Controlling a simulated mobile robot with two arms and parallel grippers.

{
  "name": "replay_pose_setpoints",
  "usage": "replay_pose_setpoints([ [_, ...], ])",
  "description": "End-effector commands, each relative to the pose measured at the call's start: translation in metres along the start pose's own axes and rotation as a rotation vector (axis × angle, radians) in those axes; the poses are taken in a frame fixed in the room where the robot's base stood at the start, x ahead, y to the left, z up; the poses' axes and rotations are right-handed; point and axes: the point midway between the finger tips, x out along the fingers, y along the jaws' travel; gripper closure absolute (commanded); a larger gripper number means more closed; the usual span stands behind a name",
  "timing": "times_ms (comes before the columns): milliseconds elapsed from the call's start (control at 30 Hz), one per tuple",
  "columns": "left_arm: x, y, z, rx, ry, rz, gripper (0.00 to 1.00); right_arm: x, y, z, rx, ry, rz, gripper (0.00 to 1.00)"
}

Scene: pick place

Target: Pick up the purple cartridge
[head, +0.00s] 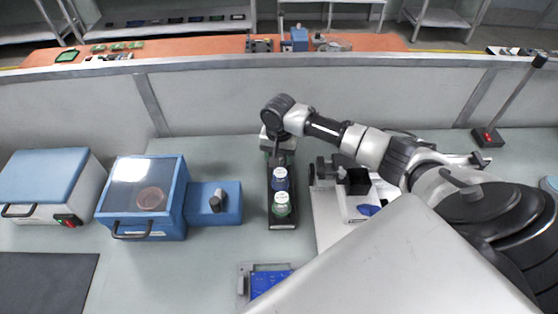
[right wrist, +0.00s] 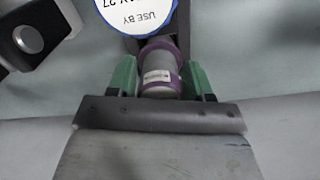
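The purple cartridge (right wrist: 160,72), a small cylinder with purple bands and a pale label, shows in the right wrist view. My right gripper (right wrist: 161,84) has one green finger on each side of it, close against its sides, and appears shut on it. In the head view my right gripper (head: 278,146) points down at the far end of a narrow black rack (head: 283,224), and the cartridge is hidden there. My left gripper is not in view.
The rack also holds a blue vial (head: 280,180) and a green vial (head: 282,205), both white-capped, in front of my right gripper. A blue box with a clear lid (head: 145,195) stands to the left. A white device (head: 358,205) stands close on the right.

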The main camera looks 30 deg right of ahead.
Motion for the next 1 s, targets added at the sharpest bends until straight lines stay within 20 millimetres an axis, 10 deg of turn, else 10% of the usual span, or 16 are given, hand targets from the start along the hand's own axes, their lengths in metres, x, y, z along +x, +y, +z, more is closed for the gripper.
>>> replay_pose_setpoints([
  [300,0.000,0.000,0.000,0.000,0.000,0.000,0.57,-0.001,0.000,-0.001,0.001,0.001,-0.001,0.98],
  [567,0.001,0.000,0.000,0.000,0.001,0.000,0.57,-0.006,-0.001,-0.001,0.001,0.002,-0.003,0.98],
  [1000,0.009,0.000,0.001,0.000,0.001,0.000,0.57,-0.085,-0.001,-0.001,0.001,0.002,-0.004,0.98],
])
